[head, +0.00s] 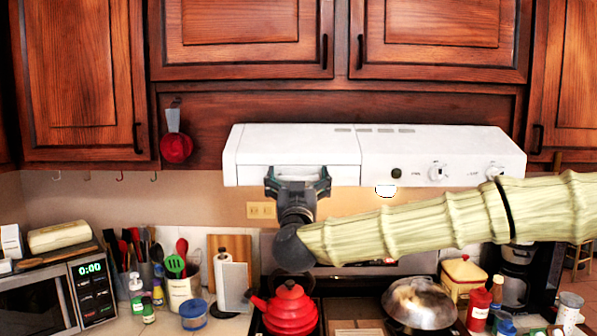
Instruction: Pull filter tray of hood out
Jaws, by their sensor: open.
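The white range hood (440,143) is mounted below the upper cabinets. A seam splits its front, and the left section (248,176) looks like the filter tray; its front looks flush with the hood. My gripper (298,172) is open in front of the lower part of this section, one finger to each side. A pale edge shows between the fingers, perhaps a handle. The gripper hides part of the tray front, and I cannot tell whether the fingers touch it.
Knobs (437,172) sit on the hood's right front. Below on the stove are a red kettle (290,308) and a lidded pan (420,302). A microwave (45,300) and utensils stand left.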

